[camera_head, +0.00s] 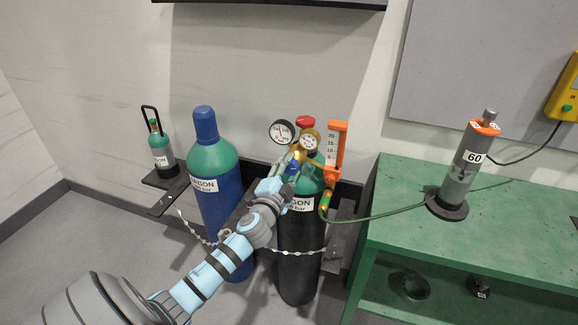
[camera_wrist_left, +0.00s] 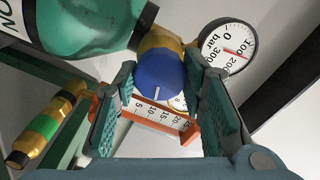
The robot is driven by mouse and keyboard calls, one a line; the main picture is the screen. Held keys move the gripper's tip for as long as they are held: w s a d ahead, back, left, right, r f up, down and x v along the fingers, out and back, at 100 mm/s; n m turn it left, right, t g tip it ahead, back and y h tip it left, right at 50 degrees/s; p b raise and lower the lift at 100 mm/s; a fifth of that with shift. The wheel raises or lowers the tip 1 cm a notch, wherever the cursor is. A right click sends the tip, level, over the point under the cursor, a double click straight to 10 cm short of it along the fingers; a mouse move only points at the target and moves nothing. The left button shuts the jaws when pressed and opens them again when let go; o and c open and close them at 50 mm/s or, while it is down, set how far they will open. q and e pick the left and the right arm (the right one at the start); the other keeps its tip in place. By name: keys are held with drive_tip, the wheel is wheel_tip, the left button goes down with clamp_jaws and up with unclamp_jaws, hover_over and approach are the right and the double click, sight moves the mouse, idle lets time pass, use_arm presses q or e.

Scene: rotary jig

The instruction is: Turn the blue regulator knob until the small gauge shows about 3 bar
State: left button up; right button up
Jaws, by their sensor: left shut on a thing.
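The blue regulator knob (camera_wrist_left: 158,84) with a white mark sits on the brass regulator of the green-topped argon cylinder (camera_head: 297,235). My left gripper (camera_head: 287,166) reaches the regulator from the lower left. In the left wrist view its fingers (camera_wrist_left: 160,74) stand on both sides of the knob and are shut on it. The small gauge (camera_head: 309,138) is at the right of the regulator; its reading is too small to tell. In the wrist view it is mostly hidden behind the knob. The larger gauge (camera_head: 282,132) also shows in the wrist view (camera_wrist_left: 228,48). My right gripper is not in view.
An orange flow scale (camera_head: 338,145) stands right of the gauges. A hose (camera_head: 385,214) runs to a grey cylinder marked 60 (camera_head: 461,165) on the green bench (camera_head: 400,185). A blue argon cylinder (camera_head: 222,235) stands left, behind a chain (camera_head: 300,251).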

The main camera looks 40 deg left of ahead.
use_arm(q)
drive_tip(key=shift+m+p, duration=0.7)
drive_tip(key=shift+m, duration=1.6)
drive_tip(key=o, duration=1.1)
drive_tip(key=shift+o, duration=0.2)
drive_tip(key=v, duration=1.2)
